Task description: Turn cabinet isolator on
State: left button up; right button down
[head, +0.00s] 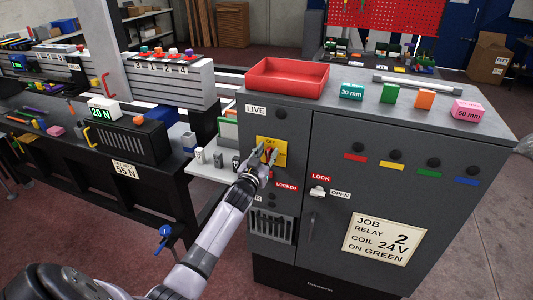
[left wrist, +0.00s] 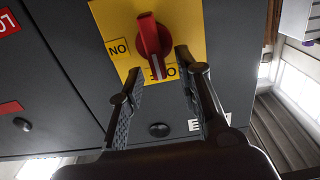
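The grey cabinet (head: 375,200) has a yellow isolator plate (head: 279,146) on its narrow left panel, with a red rotary handle (head: 270,153). The left wrist view, turned upside down, shows the red handle (left wrist: 150,36) on the yellow plate (left wrist: 115,18). Its bar points towards the partly hidden OFF label; the ON label (left wrist: 118,47) is to one side. My left gripper (head: 267,153) is open in front of the plate. In the wrist view its fingertips (left wrist: 157,66) stand either side of the handle's end; contact cannot be told. My right gripper is not in view.
The cabinet top holds a red tray (head: 287,91) and several coloured blocks. A white lock switch (head: 318,193) sits on the door, right of the isolator. A LIVE label (head: 256,111) is above the plate and a LOCKED label (head: 287,185) below. A dark bench (head: 100,170) stands left.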

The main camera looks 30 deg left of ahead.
pick_arm(q)
jog(key=shift+c, duration=0.4)
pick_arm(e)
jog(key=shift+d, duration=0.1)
pick_arm(q)
grip_shut()
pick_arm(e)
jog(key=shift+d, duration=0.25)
